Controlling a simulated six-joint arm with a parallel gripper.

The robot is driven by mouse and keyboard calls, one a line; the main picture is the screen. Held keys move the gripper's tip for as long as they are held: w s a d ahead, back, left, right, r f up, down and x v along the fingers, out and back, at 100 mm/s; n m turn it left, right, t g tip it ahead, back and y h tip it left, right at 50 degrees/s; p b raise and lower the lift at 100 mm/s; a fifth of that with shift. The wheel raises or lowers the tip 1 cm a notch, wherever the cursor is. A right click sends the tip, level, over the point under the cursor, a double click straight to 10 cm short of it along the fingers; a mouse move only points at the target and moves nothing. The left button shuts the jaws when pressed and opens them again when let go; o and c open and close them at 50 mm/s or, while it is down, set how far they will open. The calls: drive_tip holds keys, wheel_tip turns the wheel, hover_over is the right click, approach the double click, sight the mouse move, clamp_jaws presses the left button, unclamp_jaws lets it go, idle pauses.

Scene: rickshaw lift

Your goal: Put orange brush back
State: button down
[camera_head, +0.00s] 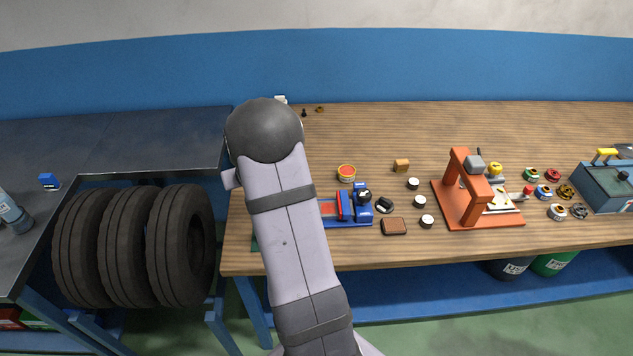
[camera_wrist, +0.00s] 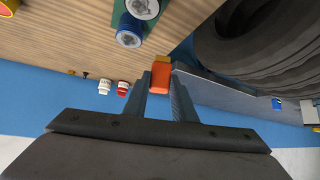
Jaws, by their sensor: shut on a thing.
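My gripper (camera_wrist: 160,84) shows in the wrist view, shut on an orange block-like thing, which I take to be the orange brush (camera_wrist: 160,76). A yellow-orange part shows at its far end. The brush sits between the two dark fingertips, close to the wooden table's edge in that picture; I cannot tell whether it touches anything. In the head view my own arm covers the gripper and the brush.
The wooden bench (camera_head: 400,130) holds a blue vise (camera_head: 362,209), a red-yellow tin (camera_head: 346,172), a brown block (camera_head: 394,226), an orange press (camera_head: 465,190) and several small round pots. Black tires (camera_head: 180,245) stand at left below a dark bench (camera_head: 150,145). The bench's back middle is clear.

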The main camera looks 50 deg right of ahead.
drive_tip(key=s+d+m+g+h, duration=0.15)
drive_tip(key=s+d, duration=0.25)
drive_tip(key=d, duration=0.7)
drive_tip(key=s+d+m+h, duration=0.1)
drive_tip(key=s+d+m, duration=0.25)
drive_tip(key=d, duration=0.75)
drive_tip(key=shift+n, duration=0.5)
drive_tip(key=shift+s+f+b, duration=0.1)
drive_tip(key=shift+f+b, duration=3.8)
drive_tip(key=shift+f, duration=1.1)
drive_tip(key=shift+f, duration=0.2)
drive_tip(key=c, duration=1.5)
unclamp_jaws()
drive_tip(key=shift+o, duration=0.2)
drive_tip(key=shift+r, duration=0.1)
drive_tip(key=shift+r, duration=0.2)
drive_tip(key=v, duration=1.2)
drive_tip(key=shift+a, duration=0.2)
